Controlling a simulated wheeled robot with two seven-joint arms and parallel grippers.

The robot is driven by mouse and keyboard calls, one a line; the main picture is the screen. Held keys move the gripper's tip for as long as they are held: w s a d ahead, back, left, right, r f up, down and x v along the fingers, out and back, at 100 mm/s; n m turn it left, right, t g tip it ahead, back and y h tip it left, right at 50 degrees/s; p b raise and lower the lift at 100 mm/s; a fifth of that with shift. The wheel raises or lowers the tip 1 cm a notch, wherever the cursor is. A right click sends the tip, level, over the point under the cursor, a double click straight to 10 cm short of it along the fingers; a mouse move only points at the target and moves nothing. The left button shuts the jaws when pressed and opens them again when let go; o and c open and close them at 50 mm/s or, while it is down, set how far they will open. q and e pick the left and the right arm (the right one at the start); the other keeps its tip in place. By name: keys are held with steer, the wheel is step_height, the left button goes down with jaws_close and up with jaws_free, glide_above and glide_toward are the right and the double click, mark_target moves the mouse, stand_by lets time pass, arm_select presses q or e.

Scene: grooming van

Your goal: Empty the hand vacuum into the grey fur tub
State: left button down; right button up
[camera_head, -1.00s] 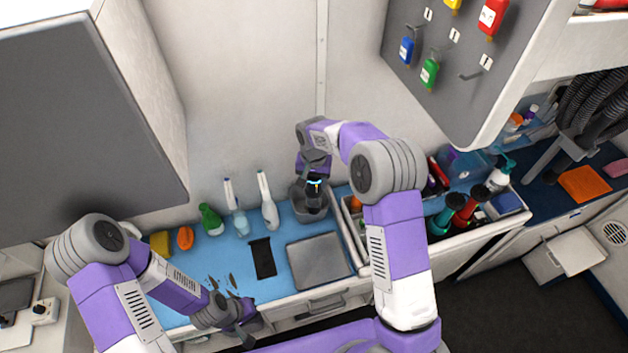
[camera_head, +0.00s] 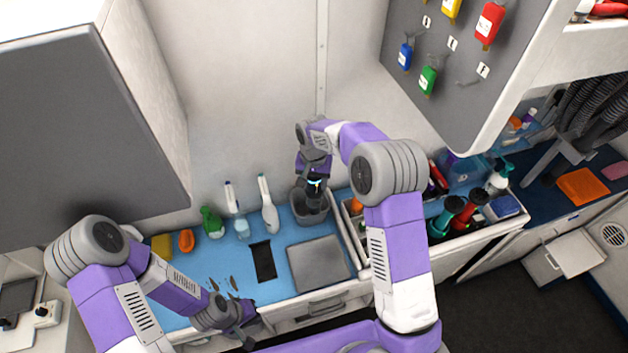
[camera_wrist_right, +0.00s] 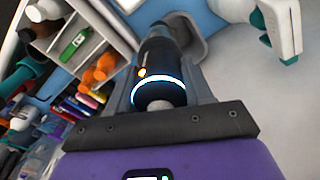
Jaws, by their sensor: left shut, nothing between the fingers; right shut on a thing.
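The hand vacuum (camera_wrist_right: 160,68) is a dark cylinder with a glowing blue-white ring, seen in the right wrist view. My right gripper (camera_head: 315,180) is shut on it and holds it over the grey fur tub (camera_head: 310,212), at the back of the blue counter. The tub also shows behind the vacuum in the right wrist view (camera_wrist_right: 190,45). The vacuum's front end points into or just over the tub; I cannot tell how deep. The tub's contents are hidden. My left gripper (camera_head: 247,335) is shut and empty near the counter's front edge.
White spray bottles (camera_head: 268,208) and a green bottle (camera_head: 212,222) stand left of the tub. A grey square plate (camera_head: 318,265) and a black mat (camera_head: 263,262) lie in front. An organiser (camera_head: 480,228) with bottles is at right. A pegboard cabinet (camera_head: 460,80) hangs above.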

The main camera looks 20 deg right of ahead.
steer(key=shift+f+b, duration=0.7)
steer(key=shift+f, duration=0.3)
stand_by(0.8)
steer(key=shift+r, duration=0.1)
steer(key=shift+r+p, duration=2)
steer(key=shift+r, duration=1)
